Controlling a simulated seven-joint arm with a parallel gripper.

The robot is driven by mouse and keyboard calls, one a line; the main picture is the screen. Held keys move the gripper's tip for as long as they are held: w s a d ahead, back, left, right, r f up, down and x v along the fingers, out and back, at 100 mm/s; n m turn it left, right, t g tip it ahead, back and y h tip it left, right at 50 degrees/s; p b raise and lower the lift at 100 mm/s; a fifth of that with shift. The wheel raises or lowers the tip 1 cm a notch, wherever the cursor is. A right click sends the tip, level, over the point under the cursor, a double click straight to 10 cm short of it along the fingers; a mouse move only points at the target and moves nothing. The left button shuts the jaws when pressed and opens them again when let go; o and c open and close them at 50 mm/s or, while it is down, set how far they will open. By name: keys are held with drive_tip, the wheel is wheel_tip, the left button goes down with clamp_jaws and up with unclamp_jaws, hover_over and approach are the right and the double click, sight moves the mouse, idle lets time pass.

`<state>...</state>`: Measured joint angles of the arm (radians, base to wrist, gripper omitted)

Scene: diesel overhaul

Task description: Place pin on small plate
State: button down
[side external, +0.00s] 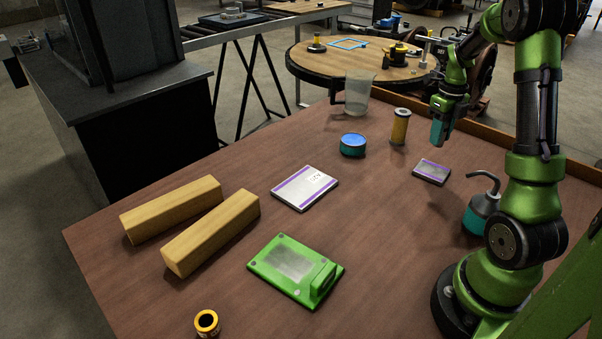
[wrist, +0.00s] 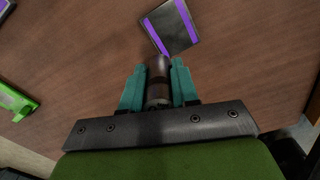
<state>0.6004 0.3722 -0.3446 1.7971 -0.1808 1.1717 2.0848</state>
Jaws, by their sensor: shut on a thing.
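My gripper (side external: 437,134) has teal fingers and is held above the table, up and slightly behind the small plate in the side view. In the wrist view my gripper (wrist: 157,75) is shut on the pin (wrist: 158,82), a grey-brown metal cylinder between the two fingers. The pin cannot be made out in the side view. The small plate (side external: 432,172) is a grey slab with purple stripes near its edges, lying on the table. In the wrist view the small plate (wrist: 174,30) is just beyond the fingertips, right of centre, and bare.
A larger purple-striped plate (side external: 304,188) lies mid-table. A blue tin (side external: 352,145), a yellow-brown cylinder (side external: 400,127), a clear jug (side external: 359,95) and an oil can (side external: 481,211) stand around. Two wooden blocks (side external: 171,209) and a green fixture (side external: 292,268) lie nearer. Table is clear around the small plate.

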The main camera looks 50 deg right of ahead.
sight(432, 170)
drive_tip(key=shift+m, duration=0.3)
drive_tip(key=f, duration=0.3)
drive_tip(key=d+f, duration=0.1)
drive_tip(key=f, duration=0.2)
drive_tip(key=d+f, duration=0.1)
drive_tip(key=f, duration=0.2)
drive_tip(key=shift+w+d+f, duration=0.1)
drive_tip(key=shift+d+f, duration=0.1)
drive_tip(key=shift+d, duration=0.05)
drive_tip(key=shift+f, duration=0.15)
drive_tip(key=c, duration=0.8)
unclamp_jaws()
drive_tip(key=shift+c, duration=0.2)
